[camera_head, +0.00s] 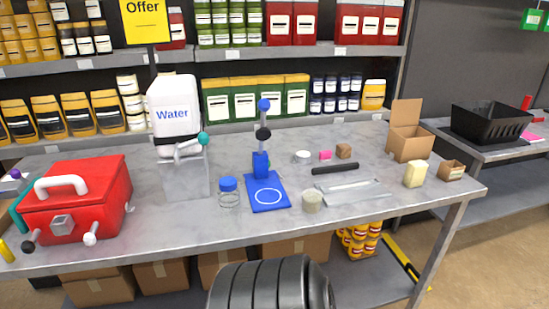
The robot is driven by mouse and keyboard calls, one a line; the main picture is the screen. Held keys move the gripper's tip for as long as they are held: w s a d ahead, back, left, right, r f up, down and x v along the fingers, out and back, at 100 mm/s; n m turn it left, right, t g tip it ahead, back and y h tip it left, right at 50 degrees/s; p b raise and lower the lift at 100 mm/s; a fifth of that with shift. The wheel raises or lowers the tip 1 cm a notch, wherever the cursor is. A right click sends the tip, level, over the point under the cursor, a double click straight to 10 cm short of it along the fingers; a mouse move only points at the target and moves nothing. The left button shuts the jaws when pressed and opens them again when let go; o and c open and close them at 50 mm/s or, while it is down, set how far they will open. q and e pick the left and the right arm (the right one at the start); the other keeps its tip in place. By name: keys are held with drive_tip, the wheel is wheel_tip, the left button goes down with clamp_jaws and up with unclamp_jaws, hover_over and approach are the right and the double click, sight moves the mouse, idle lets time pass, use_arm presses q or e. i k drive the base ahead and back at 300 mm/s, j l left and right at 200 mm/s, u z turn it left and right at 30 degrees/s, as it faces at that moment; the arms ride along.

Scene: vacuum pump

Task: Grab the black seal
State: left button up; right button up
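A short, straight black bar (335,168) lies flat on the grey worktable, right of the middle; it is the thing there that best fits the black seal, though I cannot be sure. It lies just behind a clear, shallow tray-like piece (352,191) and looks apart from it. Nothing holds the bar. Neither of my grippers is in view.
On the worktable (150,232), a blue stand (268,193), a blue-lidded jar (228,192) and a beige cup (312,201) stand left of the bar. A pink block (325,155) and brown block (344,151) sit behind it. An open cardboard box (409,144) stands right.

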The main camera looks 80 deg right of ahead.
sight(350, 166)
drive_tip(key=z, duration=3.2)
